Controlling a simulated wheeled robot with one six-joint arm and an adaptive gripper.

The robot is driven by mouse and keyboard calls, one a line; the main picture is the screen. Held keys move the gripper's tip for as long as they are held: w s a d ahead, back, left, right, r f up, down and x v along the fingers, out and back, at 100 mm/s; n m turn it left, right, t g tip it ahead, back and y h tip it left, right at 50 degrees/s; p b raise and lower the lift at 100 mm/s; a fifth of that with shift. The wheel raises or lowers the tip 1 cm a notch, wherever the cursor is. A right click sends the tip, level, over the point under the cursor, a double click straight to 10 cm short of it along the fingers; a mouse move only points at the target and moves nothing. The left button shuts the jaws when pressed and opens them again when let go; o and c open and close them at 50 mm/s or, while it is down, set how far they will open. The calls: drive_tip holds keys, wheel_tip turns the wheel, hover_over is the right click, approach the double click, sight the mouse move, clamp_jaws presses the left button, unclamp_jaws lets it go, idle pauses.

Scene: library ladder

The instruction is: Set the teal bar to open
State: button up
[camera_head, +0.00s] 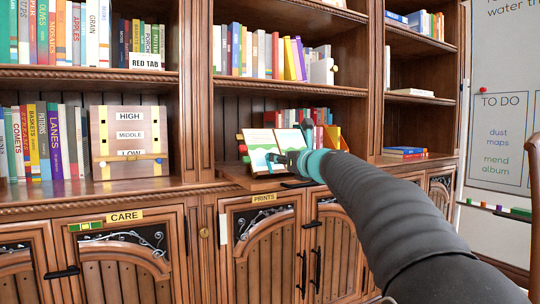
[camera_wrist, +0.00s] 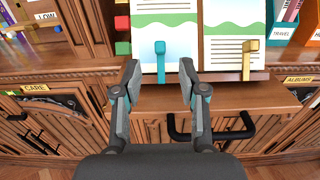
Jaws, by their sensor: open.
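The teal bar (camera_wrist: 160,62) stands upright at the lower edge of the open book's left page (camera_wrist: 150,28). Its top end is a small block. A similar gold bar (camera_wrist: 248,62) stands in front of the right page. My gripper (camera_wrist: 160,84) is open, with one finger on each side of the teal bar's lower part and a gap showing on both sides. In the head view the open book (camera_head: 262,150) rests on a slanted stand above the PRINTS label, and my arm hides its right and lower parts.
A ledge with a black handle (camera_wrist: 212,130) lies below the book. A HIGH/MIDDLE/LOW board (camera_head: 130,135) stands further left. Shelves of books surround the stand. Cabinet doors (camera_head: 265,250) with black handles are below.

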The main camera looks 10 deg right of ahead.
sight(271, 169)
drive_tip(key=p+x, duration=0.1)
drive_tip(key=x, duration=0.6)
clamp_jaws()
